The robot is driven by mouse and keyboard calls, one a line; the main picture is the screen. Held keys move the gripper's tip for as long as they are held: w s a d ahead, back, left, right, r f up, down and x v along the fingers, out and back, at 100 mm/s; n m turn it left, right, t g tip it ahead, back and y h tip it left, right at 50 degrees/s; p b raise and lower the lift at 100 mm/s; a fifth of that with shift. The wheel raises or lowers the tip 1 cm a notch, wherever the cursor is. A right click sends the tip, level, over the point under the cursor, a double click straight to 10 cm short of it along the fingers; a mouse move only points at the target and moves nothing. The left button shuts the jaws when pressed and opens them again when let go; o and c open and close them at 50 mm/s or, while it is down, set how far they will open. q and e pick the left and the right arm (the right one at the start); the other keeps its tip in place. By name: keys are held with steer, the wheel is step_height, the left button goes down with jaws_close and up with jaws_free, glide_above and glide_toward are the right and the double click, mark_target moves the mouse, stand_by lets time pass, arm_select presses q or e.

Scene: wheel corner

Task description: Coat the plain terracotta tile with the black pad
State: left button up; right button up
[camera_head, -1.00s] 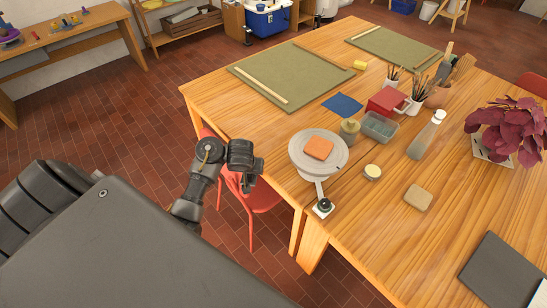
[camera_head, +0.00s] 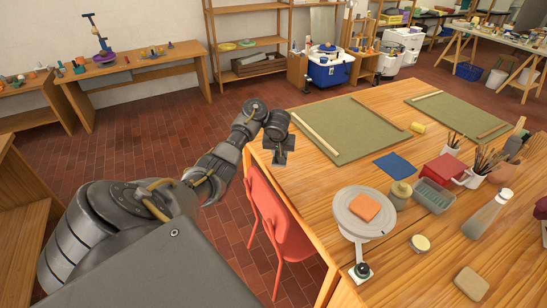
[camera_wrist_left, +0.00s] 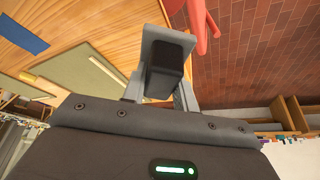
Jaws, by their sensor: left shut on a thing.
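An orange terracotta tile (camera_head: 364,207) lies flat on the round grey wheel head (camera_head: 352,224) near the table's left edge. My left gripper (camera_head: 283,157) is at the table's left corner in the head view, up and left of the tile and well apart from it. The left wrist view shows its two fingers shut on a black pad (camera_wrist_left: 166,66), which is a dark block with rounded edges. The pad is hard to make out in the head view. My right gripper is not in view.
A jar (camera_head: 400,194), a grey tub (camera_head: 434,195) and a round yellow-topped pot (camera_head: 420,243) stand near the wheel. A red chair (camera_head: 280,230) is against the table's left side. Green mats (camera_head: 350,125) lie at the back.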

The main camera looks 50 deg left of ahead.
arm_select(q)
steer(key=w+d+r+m+h, duration=0.1)
steer(key=d+m, duration=0.1)
steer(key=d, duration=0.6)
steer(key=w+d+r+m, duration=0.1)
steer(key=d+r+m, duration=0.1)
steer(key=d, duration=0.6)
steer(key=s+d+r+m+h, duration=0.2)
steer(key=s+d+r+m, duration=0.3)
steer(key=d, duration=0.4)
steer(key=s+d+r+m+h, duration=0.2)
steer(key=d+r+m, duration=0.35)
steer(key=d, duration=0.35)
steer(key=s+f+m+g+h+b, duration=0.1)
steer(key=s+f+m+b, duration=0.25)
steer(key=s, duration=0.65)
step_height(320, 180, down, 11)
steer(key=a+b, duration=0.1)
steer(key=b, duration=0.9)
steer(key=shift+s+m+h+b, duration=0.15)
steer(key=shift+m+h+b, duration=0.15)
